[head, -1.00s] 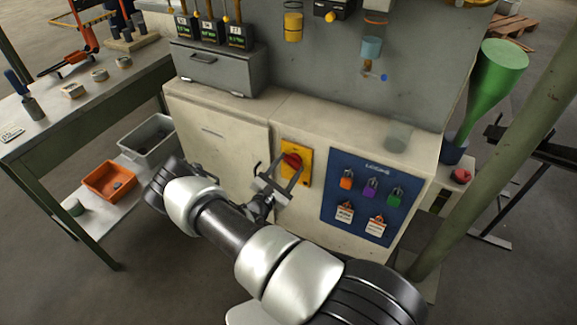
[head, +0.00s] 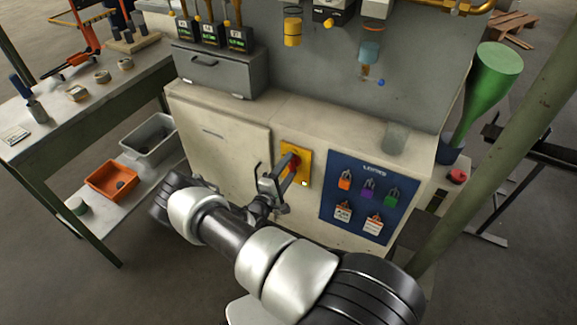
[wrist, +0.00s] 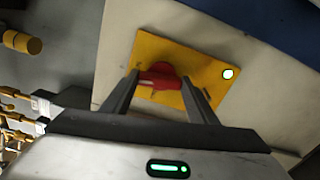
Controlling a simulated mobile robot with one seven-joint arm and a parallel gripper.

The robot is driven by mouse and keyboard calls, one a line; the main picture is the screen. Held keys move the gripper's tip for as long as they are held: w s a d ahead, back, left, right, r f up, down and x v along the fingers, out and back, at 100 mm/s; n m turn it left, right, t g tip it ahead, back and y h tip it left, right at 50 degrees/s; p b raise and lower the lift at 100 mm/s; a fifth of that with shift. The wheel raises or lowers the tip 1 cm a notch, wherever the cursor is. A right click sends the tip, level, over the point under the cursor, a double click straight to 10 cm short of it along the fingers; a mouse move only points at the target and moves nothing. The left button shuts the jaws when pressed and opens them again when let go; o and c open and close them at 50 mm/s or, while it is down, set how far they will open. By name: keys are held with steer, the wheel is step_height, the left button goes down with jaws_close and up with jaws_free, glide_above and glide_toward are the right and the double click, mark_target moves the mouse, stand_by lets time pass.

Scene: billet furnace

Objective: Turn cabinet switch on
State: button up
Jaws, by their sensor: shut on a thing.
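The cabinet switch is a red rotary knob (head: 293,166) on a yellow plate (head: 302,155) on the cream cabinet front. In the wrist view the knob (wrist: 160,75) sits between the two fingers of my gripper (wrist: 159,78), which is shut on it. The knob lies roughly crosswise between the fingertips there. In the head view my gripper (head: 284,172) partly covers the plate and knob.
A blue panel (head: 333,207) with several coloured padlocks and tags is right of the switch. A green-framed table (head: 60,138) stands at the left, with an orange bin (head: 97,194) on its lower shelf. A green post (head: 500,140) rises at the right.

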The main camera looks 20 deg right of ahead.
steer(key=shift+m+p, duration=0.35)
steer(key=shift+m, duration=0.75)
steer(key=o, duration=1)
steer(key=shift+o, duration=0.2)
steer(key=shift+a, duration=0.1)
steer(key=p+v, duration=0.2)
steer(key=v, duration=1.5)
steer(key=shift+s+a, duration=0.1)
steer(key=shift+s, duration=0.05)
